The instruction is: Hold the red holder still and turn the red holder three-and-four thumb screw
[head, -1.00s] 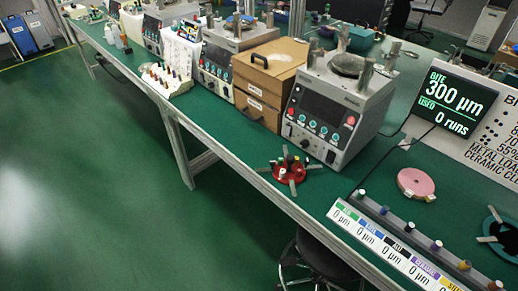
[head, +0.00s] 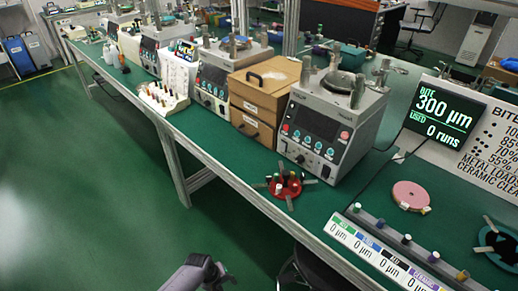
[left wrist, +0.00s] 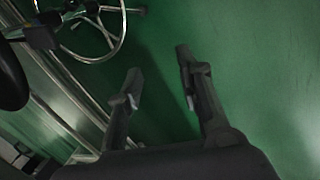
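The red holder (head: 285,187) is a round red piece with several grey arms and small knobs in black, white and dark tones. It lies on the green bench top near the front edge, before the right-hand machine. Which knob is the three-and-four thumb screw is too small to tell. My left gripper (left wrist: 157,84) is open and empty over the green floor in the left wrist view. Part of my left arm (head: 195,273) shows at the bottom of the head view, below and left of the holder, well apart from it. My right gripper is not in view.
A machine (head: 328,122) stands behind the holder, with wooden drawers (head: 262,92) to its left. A pink disc (head: 410,194) and a rail of coloured knobs (head: 385,232) lie to the right. A stool (left wrist: 95,35) stands near the left gripper. Green bench is bare around the holder.

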